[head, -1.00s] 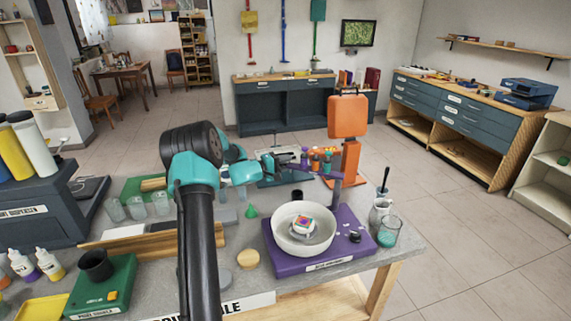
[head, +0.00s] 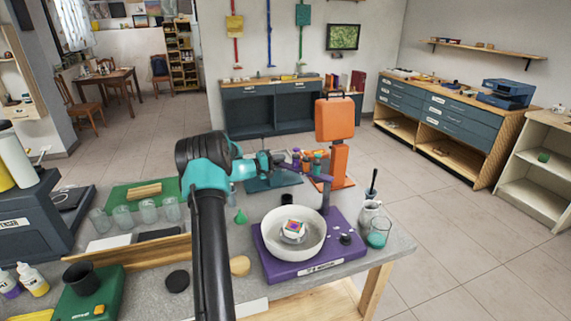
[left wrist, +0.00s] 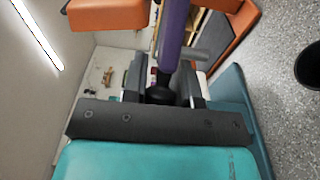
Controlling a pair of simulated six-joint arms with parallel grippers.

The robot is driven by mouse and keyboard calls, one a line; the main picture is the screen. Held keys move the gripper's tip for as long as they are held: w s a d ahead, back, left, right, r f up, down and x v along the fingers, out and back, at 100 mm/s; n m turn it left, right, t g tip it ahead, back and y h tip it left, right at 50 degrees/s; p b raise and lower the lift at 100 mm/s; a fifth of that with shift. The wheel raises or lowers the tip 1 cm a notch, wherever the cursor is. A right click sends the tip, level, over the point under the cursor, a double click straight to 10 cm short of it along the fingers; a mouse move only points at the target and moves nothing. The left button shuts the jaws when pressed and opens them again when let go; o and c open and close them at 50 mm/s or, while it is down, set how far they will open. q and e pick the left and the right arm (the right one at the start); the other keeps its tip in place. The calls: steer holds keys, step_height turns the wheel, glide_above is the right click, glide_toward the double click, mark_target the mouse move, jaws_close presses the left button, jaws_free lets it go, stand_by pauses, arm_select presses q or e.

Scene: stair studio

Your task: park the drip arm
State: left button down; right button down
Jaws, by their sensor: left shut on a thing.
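The purple drip arm (head: 314,176) reaches left from a short post at the back of the purple machine (head: 332,258). It lies behind the white bowl (head: 274,244), not over its middle. A small white block with coloured patches (head: 293,228) sits in the bowl. My left gripper (head: 276,161) is at the arm's left end, shut on it. In the left wrist view the purple bar (left wrist: 172,38) runs up from between the jaws (left wrist: 162,88), with a dark round part between them. The exact contact is partly hidden. My right gripper is not in view.
A white jug (head: 369,213) and a glass of green liquid (head: 378,233) stand right of the machine. A wooden rail (head: 130,254) crosses the table at left.

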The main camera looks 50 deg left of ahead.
arm_select(q)
steer(key=c, duration=0.9)
jaws_free()
steer(key=shift+w, duration=0.15)
steer(key=v, duration=1.7)
steer(key=shift+s, duration=0.2)
steer(key=shift+r, duration=0.1)
